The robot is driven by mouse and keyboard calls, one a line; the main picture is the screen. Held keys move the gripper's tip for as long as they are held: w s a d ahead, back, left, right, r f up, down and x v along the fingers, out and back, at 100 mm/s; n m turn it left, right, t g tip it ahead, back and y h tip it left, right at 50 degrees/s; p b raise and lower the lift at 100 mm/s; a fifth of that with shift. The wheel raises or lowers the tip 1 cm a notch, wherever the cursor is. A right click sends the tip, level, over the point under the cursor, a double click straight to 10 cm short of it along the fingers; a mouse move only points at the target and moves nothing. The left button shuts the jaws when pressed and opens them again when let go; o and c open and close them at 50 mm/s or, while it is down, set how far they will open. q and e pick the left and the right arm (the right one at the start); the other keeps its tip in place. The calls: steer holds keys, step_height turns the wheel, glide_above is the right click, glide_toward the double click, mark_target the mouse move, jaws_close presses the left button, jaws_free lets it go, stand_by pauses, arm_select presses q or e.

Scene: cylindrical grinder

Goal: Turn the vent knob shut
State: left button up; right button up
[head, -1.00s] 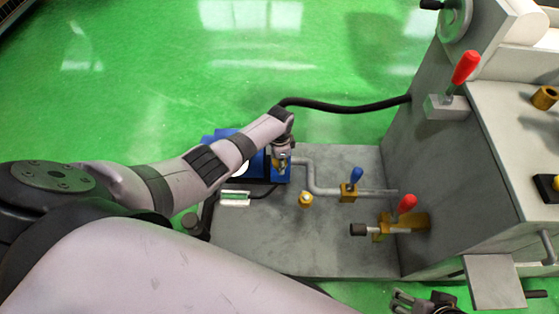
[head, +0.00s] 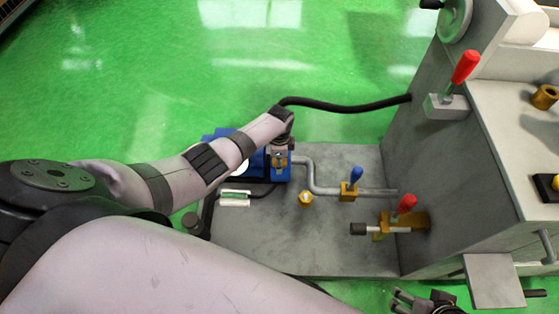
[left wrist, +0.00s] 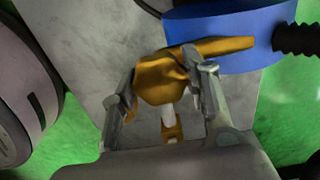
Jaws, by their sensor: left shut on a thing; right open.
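A brass-coloured knob (left wrist: 163,80), which looks like the vent knob, is between the two fingers of my left gripper (left wrist: 163,92) in the left wrist view. A brass lever-like arm reaches from it to the right over a blue round body. In the head view my left gripper (head: 281,160) points down at the right end of the blue unit (head: 253,163) and mostly hides the knob. My left gripper is shut on the knob. My right gripper (head: 420,300) is open and empty at the bottom edge, partly cut off.
A grey pipe (head: 314,181) runs right from the blue unit to a blue-handled valve (head: 353,177). A red-handled valve (head: 404,206) and a small brass fitting (head: 305,198) stand on the grey base plate (head: 290,243). A black hose (head: 345,106) arches behind. The grinder body rises at right.

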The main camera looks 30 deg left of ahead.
arm_select(q)
steer(key=o, duration=1.1)
steer(key=shift+o, duration=0.2)
step_height(320, 180, up, 12)
steer(key=shift+d, duration=0.1)
